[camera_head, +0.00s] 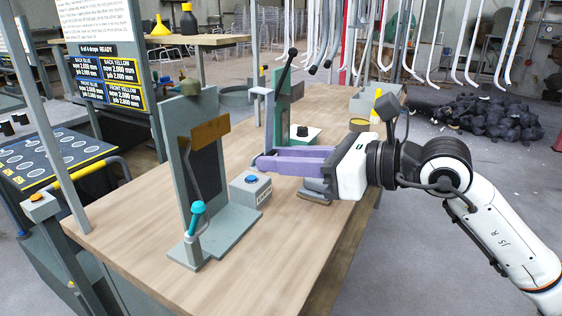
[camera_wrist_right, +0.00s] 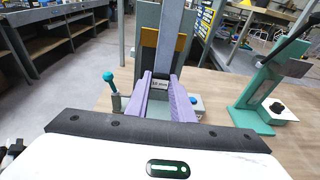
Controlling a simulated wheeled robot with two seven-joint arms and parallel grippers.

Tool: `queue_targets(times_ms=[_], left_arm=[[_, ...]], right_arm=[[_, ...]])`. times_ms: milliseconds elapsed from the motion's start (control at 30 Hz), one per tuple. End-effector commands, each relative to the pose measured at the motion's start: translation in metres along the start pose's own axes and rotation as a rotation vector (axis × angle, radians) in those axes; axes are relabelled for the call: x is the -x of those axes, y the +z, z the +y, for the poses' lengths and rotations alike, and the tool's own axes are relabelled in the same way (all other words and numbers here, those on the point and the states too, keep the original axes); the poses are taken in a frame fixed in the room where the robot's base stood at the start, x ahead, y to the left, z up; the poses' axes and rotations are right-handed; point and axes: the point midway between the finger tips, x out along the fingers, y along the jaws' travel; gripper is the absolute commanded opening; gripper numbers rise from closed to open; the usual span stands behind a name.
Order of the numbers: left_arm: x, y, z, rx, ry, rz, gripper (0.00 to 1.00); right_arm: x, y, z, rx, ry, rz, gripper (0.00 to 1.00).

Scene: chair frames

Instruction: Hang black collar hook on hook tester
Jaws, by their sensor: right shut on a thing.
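My right gripper (camera_head: 262,162) points left over the table with its two purple fingers shut. A lavender-grey hook-like bar (camera_head: 268,118) stands up at its fingers, with a short arm to the left at its top; it looks lavender, not black. It also shows in the right wrist view (camera_wrist_right: 170,40), rising from between the fingers. A grey upright tester (camera_head: 181,160) with a brown plate (camera_head: 210,128) and teal-knobbed lever (camera_head: 197,210) stands left of the gripper, apart from it in the head view. I cannot tell if this is the hook tester. My left gripper is not in view.
A grey box with a blue button (camera_head: 250,187) sits on the table (camera_head: 285,240) between tester and gripper. A green stand (camera_head: 283,117) with a black-tipped lever is behind the gripper. The front right of the table is clear. White hooks hang at the back.

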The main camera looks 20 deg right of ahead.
Motion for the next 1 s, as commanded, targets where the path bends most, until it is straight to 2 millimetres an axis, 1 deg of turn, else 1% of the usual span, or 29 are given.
queue_targets(times_ms=[267,800,1000], left_arm=[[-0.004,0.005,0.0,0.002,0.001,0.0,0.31],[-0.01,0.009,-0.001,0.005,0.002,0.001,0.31],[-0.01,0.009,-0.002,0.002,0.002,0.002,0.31]], right_arm=[[0.0,-0.001,0.001,-0.001,0.001,-0.006,0.0],[-0.049,-0.022,0.001,-0.002,0.002,-0.006,0.0],[-0.058,-0.026,0.001,-0.001,0.001,-0.006,0.0]])
